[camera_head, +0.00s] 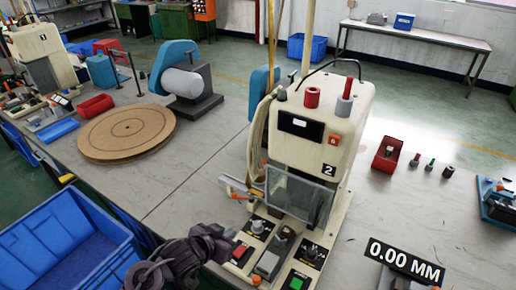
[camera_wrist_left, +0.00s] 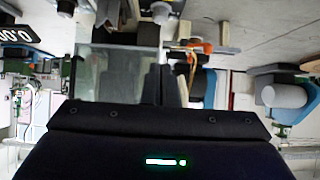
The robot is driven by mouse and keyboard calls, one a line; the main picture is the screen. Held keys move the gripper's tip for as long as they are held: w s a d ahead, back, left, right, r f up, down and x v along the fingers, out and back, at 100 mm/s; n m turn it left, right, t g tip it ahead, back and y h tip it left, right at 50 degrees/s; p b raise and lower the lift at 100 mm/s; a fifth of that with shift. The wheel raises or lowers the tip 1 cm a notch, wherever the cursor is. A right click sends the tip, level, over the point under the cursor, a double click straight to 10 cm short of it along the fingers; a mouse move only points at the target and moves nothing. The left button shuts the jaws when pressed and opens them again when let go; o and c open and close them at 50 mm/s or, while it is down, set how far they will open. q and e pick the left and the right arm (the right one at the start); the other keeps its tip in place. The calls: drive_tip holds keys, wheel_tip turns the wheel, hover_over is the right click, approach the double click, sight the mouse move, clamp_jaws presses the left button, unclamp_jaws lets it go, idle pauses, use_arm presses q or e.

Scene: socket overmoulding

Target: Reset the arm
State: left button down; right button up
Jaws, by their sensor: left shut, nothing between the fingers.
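My left arm, dark purple-grey, comes in at the bottom of the head view. Its gripper (camera_head: 222,240) is at the front of the white machine marked 2 (camera_head: 315,135), left of its control knobs. In the left wrist view, which looks upside down, the dark fingers (camera_wrist_left: 175,82) are together with nothing between them. The machine's clear guard (camera_wrist_left: 115,65) shows beside them there. My right gripper is in neither view.
A blue crate (camera_head: 122,262) stands at the lower left. A round brown board (camera_head: 127,132) and a blue-grey roller unit (camera_head: 187,82) lie on the bench. A red block (camera_head: 387,153), small plugs and a 0.00 MM display (camera_head: 404,262) are at right.

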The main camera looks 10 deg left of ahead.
use_arm(q)
drive_tip(key=s+a+r+n+g+y, duration=0.25)
drive_tip(key=s+g, duration=0.35)
drive_tip(key=s, duration=1.1)
wheel_tip(320, 180, down, 34)
drive_tip(key=s+g+b, duration=0.2)
drive_tip(key=b, duration=0.1)
drive_tip(key=s+a+f+b, duration=0.1)
drive_tip(key=s+f, duration=0.8)
drive_tip(key=s+a+f+g+y, duration=0.1)
drive_tip(key=s+a+f, duration=0.1)
drive_tip(key=s+f, duration=0.7)
drive_tip(key=shift+s+a+m+b, duration=0.25)
drive_tip(key=shift+s+m+b, duration=0.2)
drive_tip(key=shift+s, duration=0.1)
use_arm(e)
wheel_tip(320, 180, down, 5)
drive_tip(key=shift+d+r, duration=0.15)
use_arm(q)
drive_tip(key=shift+f, duration=0.1)
